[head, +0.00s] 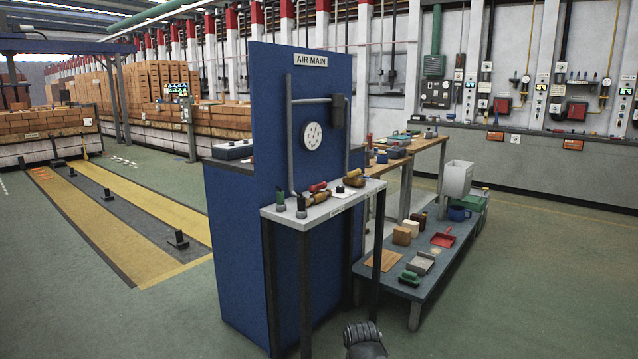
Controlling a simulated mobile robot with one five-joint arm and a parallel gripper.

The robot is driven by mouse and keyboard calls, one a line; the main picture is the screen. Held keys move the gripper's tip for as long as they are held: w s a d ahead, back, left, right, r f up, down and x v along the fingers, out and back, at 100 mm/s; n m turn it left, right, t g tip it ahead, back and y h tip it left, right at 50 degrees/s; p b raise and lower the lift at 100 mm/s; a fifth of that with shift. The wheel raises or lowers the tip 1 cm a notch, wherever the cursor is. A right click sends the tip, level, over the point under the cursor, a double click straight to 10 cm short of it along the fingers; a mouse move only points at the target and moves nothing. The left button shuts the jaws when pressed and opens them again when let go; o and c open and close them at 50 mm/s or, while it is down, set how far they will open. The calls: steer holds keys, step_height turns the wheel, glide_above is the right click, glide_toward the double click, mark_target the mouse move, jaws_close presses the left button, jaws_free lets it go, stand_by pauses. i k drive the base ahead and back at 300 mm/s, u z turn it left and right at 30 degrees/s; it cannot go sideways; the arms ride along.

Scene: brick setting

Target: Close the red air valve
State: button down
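A tall blue panel (268,90) with an "AIR MAIN" sign (311,61) carries grey pipes and a round white dial (312,135). A small grey shelf (345,206) stands in front of it. A red handle (318,187) sits above a brownish body at the shelf's middle and looks like the red air valve; its exact lever position is too small to tell. My gripper (365,331) shows as a dark shape at the bottom edge, low and in front of the shelf, apart from the valve. Its fingers cannot be made out.
A low blue-grey bench (432,278) with boxes and trays stands right of the shelf. Open green floor (540,290) lies to the right.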

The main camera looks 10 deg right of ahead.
mark_target(313, 189)
steer(key=i, duration=0.95)
steer(key=u, duration=0.7)
steer(key=i, duration=0.85)
steer(key=u, duration=0.75)
steer(key=k, duration=0.95)
steer(key=u, duration=0.15)
steer(key=i, duration=0.95)
steer(key=z, duration=0.1)
